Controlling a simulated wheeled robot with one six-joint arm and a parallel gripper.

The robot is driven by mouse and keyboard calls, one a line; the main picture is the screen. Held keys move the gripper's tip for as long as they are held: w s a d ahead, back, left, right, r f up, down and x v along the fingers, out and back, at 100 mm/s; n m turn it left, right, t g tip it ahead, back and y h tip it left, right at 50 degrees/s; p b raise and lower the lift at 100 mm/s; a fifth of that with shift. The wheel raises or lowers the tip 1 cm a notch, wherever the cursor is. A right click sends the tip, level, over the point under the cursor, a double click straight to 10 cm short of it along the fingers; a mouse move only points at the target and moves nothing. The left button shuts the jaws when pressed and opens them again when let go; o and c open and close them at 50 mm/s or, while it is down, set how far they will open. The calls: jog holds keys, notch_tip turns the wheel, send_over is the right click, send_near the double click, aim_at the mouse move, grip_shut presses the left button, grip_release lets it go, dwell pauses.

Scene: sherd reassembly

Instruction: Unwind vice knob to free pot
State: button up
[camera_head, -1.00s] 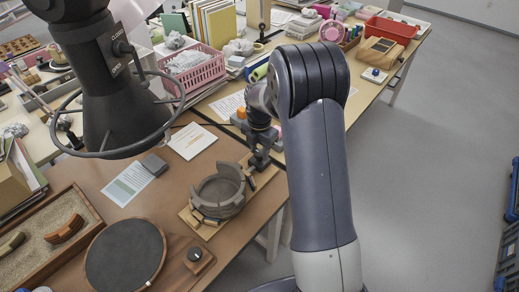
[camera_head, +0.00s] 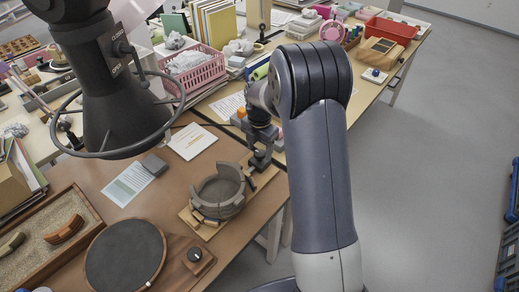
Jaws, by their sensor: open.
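A grey-brown pot (camera_head: 221,193), ring-shaped with a broken, uneven rim, stands upright on a light wooden vice base (camera_head: 206,231) near the table's right edge. Dark vice parts touch its near side. My gripper (camera_head: 259,163) is at the far right end of the vice, just beyond the pot. It is open and points down. The vice knob cannot be made out; my gripper covers that end of the vice. I cannot tell whether the fingers touch the knob.
A round dark turntable (camera_head: 125,256) and a small wooden block with a black knob (camera_head: 196,258) lie nearer. A sand tray (camera_head: 85,218) with curved sherds is at left. A pink basket (camera_head: 194,71) stands behind.

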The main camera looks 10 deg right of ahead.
aim_at(259, 153)
notch_tip(259, 153, up, 10)
dwell(0.3)
jog(key=shift+f, duration=0.15)
notch_tip(259, 153, down, 11)
jog(key=shift+r, duration=0.1)
dwell(0.5)
jog(key=shift+r, duration=0.15)
